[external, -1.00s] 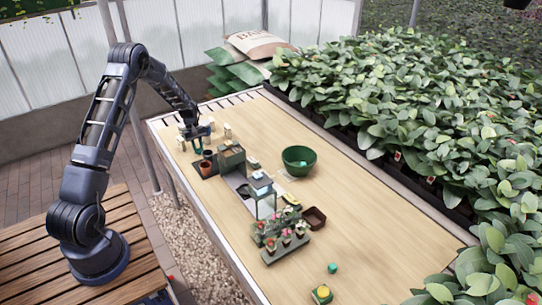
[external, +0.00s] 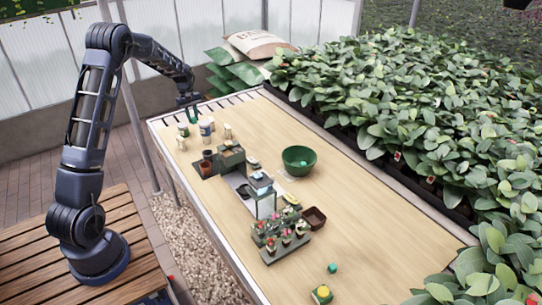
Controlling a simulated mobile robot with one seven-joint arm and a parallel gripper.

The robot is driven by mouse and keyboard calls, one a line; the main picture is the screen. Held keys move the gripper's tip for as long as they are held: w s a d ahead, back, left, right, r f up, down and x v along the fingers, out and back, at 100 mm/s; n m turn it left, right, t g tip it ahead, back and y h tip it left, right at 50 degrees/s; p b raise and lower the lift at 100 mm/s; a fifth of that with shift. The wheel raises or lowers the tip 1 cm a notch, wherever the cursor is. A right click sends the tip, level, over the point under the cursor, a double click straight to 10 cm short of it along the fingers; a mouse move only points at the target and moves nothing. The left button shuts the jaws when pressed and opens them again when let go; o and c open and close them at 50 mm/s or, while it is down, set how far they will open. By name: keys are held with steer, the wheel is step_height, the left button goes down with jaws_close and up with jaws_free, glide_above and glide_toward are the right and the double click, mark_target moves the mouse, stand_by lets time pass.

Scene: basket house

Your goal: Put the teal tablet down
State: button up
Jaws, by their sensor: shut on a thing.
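My gripper (external: 189,102) is raised above the far left end of the wooden table. It is shut on a small, thin teal piece, the teal tablet (external: 193,114), which hangs below the fingers, apart from the tabletop. The tablet is small in this view, so its exact tilt and the grip on it are hard to tell. The bare wooden tabletop (external: 370,225) lies below and to the right.
Several small jars (external: 206,127) stand below my gripper at the far left. Dark pots, a box and a glass case fill the middle left. A green bowl (external: 300,168) stands centrally, a flower tray (external: 286,247) nearer. A teal block (external: 332,268) lies near front. The right side is clear.

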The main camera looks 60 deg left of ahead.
steer(key=w+d+r, duration=0.2)
steer(key=w+d, duration=0.5)
steer(key=w, duration=0.5)
step_height(320, 180, up, 3)
glide_above(292, 156)
steer(key=s+d, duration=0.1)
steer(key=d, duration=0.6)
step_height(292, 156, down, 20)
steer(key=shift+a+r, duration=0.1)
steer(key=shift+a, duration=0.05)
steer(key=shift+f, duration=0.4)
steer(key=o, duration=0.9)
steer(key=shift+o, duration=0.2)
